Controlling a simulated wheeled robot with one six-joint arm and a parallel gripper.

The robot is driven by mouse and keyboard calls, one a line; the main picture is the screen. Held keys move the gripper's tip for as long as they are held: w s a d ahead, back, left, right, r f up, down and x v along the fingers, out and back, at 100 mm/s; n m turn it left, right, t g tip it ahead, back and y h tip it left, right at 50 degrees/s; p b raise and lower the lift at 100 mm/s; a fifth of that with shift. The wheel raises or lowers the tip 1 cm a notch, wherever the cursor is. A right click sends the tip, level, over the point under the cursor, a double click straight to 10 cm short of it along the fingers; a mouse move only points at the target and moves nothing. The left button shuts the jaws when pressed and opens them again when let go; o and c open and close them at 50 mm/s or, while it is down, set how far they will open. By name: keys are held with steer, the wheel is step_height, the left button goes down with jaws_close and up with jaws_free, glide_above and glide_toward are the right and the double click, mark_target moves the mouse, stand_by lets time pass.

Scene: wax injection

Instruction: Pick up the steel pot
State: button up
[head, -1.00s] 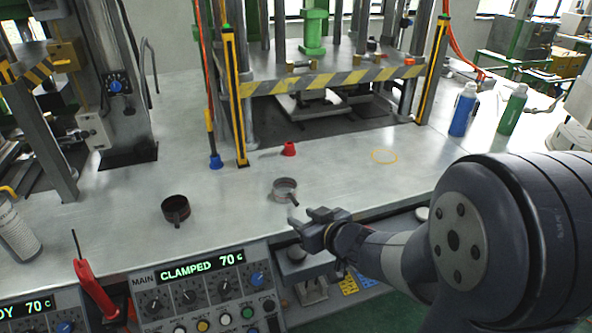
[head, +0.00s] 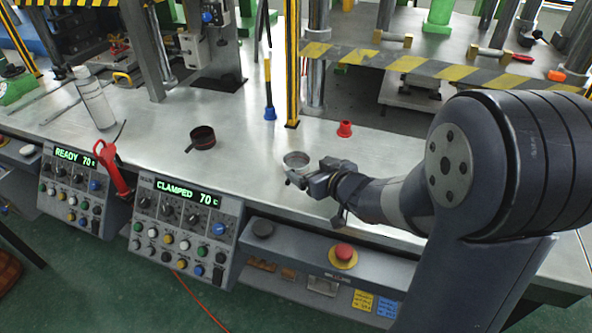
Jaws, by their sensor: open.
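The steel pot (head: 294,157) is a small, round, open silver vessel standing upright on the metal bench near its front edge. My gripper (head: 307,175) is open at the pot's near right side, with its fingers pointing toward it. The fingertips overlap the pot's lower edge in the picture; I cannot tell whether they touch it. The pot's handle is not clearly visible behind the fingers.
A red funnel-like piece (head: 344,129) stands behind the steel pot. A white bottle (head: 94,100) stands far left. Control panels (head: 184,230) and a red button (head: 344,252) lie along the bench front.

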mark_target(291, 157)
steer(key=x, duration=0.5)
steer(key=shift+w+a+b, duration=0.3)
steer(key=shift+b, duration=0.05)
steer(key=shift+c, duration=0.6)
steer(key=c, duration=1)
